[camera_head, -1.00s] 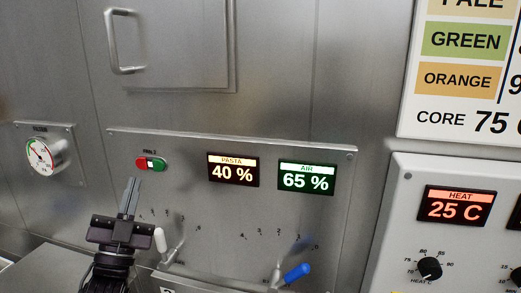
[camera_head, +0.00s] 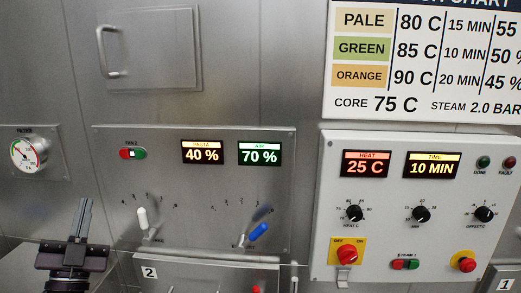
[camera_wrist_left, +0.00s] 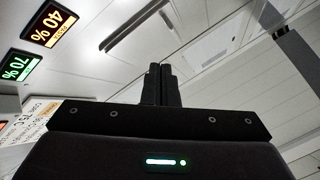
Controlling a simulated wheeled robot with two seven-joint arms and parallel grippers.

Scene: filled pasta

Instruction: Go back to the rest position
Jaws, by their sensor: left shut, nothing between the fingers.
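My left gripper (camera_head: 84,218) shows at the lower left of the head view, fingers pointing up and together, with nothing between them. It also shows in the left wrist view (camera_wrist_left: 161,84), shut and empty. It is apart from the steel panel (camera_head: 110,180), left of the white lever (camera_head: 142,218) and the blue lever (camera_head: 258,232). The panel's displays read PASTA 40 % (camera_head: 202,153) and AIR 70 % (camera_head: 259,153). My right gripper is in neither view.
A heat control box (camera_head: 385,243) with HEAT 25 C and TIME 10 MIN displays, several knobs and a red switch stands at the right. A chart (camera_head: 425,110) hangs above it. A gauge (camera_head: 27,153) is at the far left. A steel door with a handle (camera_head: 108,52) is above the panel.

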